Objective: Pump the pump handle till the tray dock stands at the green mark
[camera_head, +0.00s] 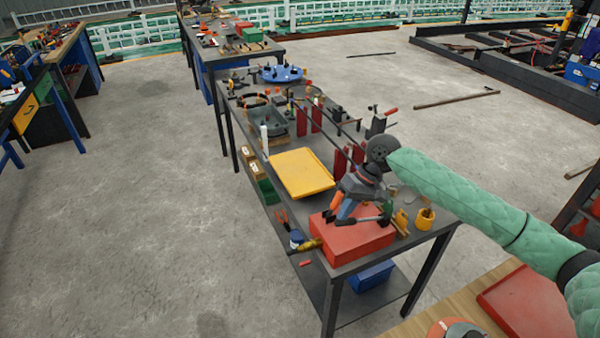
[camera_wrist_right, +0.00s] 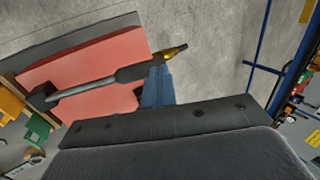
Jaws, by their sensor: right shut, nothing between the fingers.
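A red block (camera_head: 352,242) sits on the near end of the grey bench, with a dark grey lever (camera_wrist_right: 112,83) across its top. The lever's brass-yellow end (camera_wrist_right: 170,52) points away from the block's middle. I take this lever for the pump handle. My right gripper (camera_head: 340,209) is shut and empty, just over the red block beside the lever; its blue finger (camera_wrist_right: 158,88) shows close to the lever in the wrist view. I cannot tell if they touch. A yellow tray (camera_head: 302,174) lies behind the block, perhaps on the dock. No green mark is clearly visible. My left gripper is out of view.
A white upright strip (camera_head: 265,140) stands left of the yellow tray. A yellow cup (camera_head: 425,219) and small tools crowd the bench right of the block. Red uprights (camera_head: 340,165) and a blue round plate (camera_head: 283,74) stand farther back.

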